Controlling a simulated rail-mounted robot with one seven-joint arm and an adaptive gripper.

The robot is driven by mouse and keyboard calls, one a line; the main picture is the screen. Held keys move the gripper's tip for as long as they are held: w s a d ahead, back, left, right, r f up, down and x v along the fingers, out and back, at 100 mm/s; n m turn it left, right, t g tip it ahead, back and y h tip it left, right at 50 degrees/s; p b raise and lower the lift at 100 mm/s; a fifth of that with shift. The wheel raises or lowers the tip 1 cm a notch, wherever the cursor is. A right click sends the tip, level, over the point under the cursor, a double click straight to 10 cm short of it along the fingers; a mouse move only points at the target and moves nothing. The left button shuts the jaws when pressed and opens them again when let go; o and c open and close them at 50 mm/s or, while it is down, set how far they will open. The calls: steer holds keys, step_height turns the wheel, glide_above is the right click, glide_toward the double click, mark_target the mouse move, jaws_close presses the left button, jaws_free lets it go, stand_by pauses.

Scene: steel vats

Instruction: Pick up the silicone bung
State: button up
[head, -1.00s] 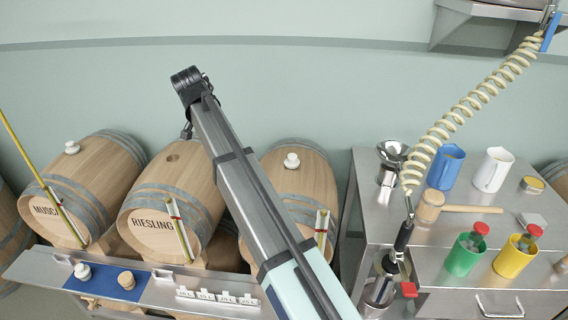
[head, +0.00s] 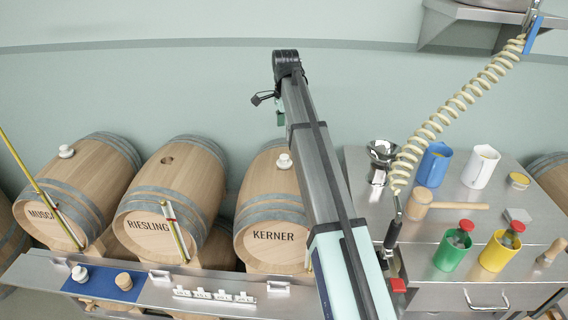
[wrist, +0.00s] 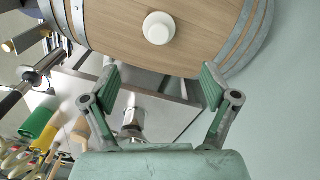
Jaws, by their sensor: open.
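A white silicone bung (head: 79,273) stands on the blue mat (head: 103,283) at the front left in the head view, beside a wooden bung (head: 124,280). Another white bung (head: 284,161) sits on top of the KERNER barrel (head: 272,205), and a third (head: 66,151) on the left barrel. In the wrist view a white bung (wrist: 159,27) sits on a barrel (wrist: 110,30), ahead of my fingers and apart from them. My gripper (wrist: 160,80) is open and empty. In the head view it is mostly hidden behind the arm's end.
The RIESLING barrel (head: 170,200) has an open hole on top. A steel table (head: 480,210) at the right carries a mallet (head: 414,205), a funnel, and several jugs and cups. A coiled hose (head: 450,110) hangs above it. The wall side behind the barrels is clear.

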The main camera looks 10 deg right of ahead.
mark_target(284, 156)
step_height(284, 156, down, 7)
steer(key=shift+f+p, duration=0.2)
steer(key=shift+p, duration=0.6)
steer(key=shift+s+a+f+p, duration=0.1)
steer(key=shift+f+p, duration=1.05)
steer(key=shift+f, duration=1.5)
steer(key=c, duration=1.4)
